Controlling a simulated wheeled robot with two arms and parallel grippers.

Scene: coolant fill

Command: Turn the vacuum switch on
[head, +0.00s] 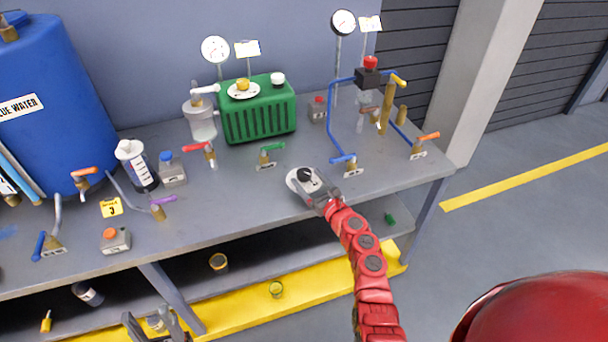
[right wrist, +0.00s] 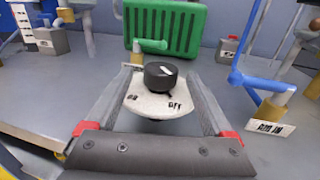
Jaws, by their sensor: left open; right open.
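The vacuum switch (right wrist: 160,76) is a black round knob on a white round plate marked ON at left and OFF at right. A white mark shows on the knob's top; I cannot tell for certain which label it selects. In the head view the switch (head: 304,175) sits on the grey bench near its front edge. My right gripper (head: 315,191) is open at the switch. In the right wrist view its two fingers lie on either side of the knob, with gaps between them and it. My left gripper (head: 152,322) is open and empty at the bottom of the head view, away from the switch.
A green ribbed pump (head: 259,110) stands behind the switch. A green-handled valve (head: 268,157) is left of the switch, a blue-handled valve (head: 347,162) right of it. A grey box with an orange button (head: 115,240) is further left.

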